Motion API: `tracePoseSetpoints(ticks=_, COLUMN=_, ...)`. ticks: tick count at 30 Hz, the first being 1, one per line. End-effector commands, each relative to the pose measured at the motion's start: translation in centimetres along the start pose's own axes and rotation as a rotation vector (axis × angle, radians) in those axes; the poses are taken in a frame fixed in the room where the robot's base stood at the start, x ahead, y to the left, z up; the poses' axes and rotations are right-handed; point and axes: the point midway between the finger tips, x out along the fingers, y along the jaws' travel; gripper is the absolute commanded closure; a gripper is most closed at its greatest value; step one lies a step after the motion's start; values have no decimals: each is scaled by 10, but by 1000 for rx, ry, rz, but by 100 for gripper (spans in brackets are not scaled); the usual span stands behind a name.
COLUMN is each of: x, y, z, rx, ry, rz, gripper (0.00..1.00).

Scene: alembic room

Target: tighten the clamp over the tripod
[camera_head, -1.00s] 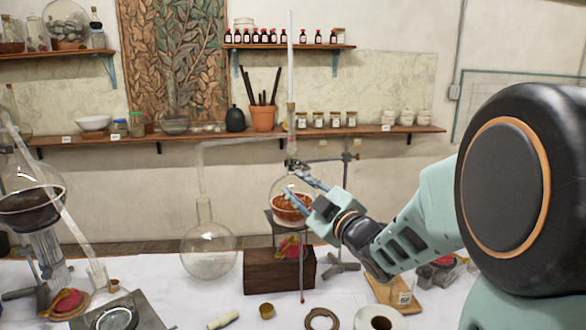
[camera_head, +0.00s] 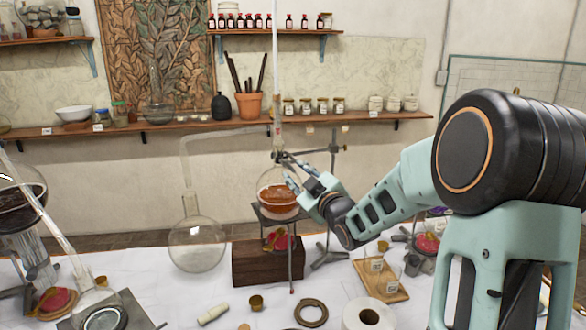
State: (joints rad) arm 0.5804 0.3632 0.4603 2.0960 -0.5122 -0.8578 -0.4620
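The tripod (camera_head: 291,262) stands in the middle of the table, with a round flask of orange-brown liquid (camera_head: 277,198) on its top. The clamp (camera_head: 279,156) is a small dark piece at the flask's neck, below a tall glass tube, with a thin rod toward a stand at the right. My gripper (camera_head: 285,167) is at the right of the flask, its fingers pointing up-left toward the neck. The fingers look spread, with nothing seen between them. Whether a finger touches the clamp or flask cannot be told; the clamp's screw is too small to make out.
A wooden block (camera_head: 262,264) and a pink-and-yellow burner (camera_head: 276,240) are under the tripod. A clear round flask (camera_head: 197,246) stands left. The support stand (camera_head: 334,180) is close behind my gripper. A white roll (camera_head: 369,316) and brown ring (camera_head: 311,313) lie in front.

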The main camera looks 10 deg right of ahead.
Motion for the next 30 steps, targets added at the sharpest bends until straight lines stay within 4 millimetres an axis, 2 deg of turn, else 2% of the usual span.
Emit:
tracePoseSetpoints(ticks=6, x=21, y=0, z=0, rx=1, ry=0, rz=-1, gripper=74)
tracePoseSetpoints(ticks=17, x=25, y=0, z=0, rx=-1, ry=0, rz=0, gripper=74)
tracePoseSetpoints(ticks=24, x=24, y=0, z=0, rx=-1, ry=0, rz=0, gripper=99)
tracePoseSetpoints(ticks=30, x=24, y=0, z=0, rx=-1, ry=0, rz=0, gripper=100)
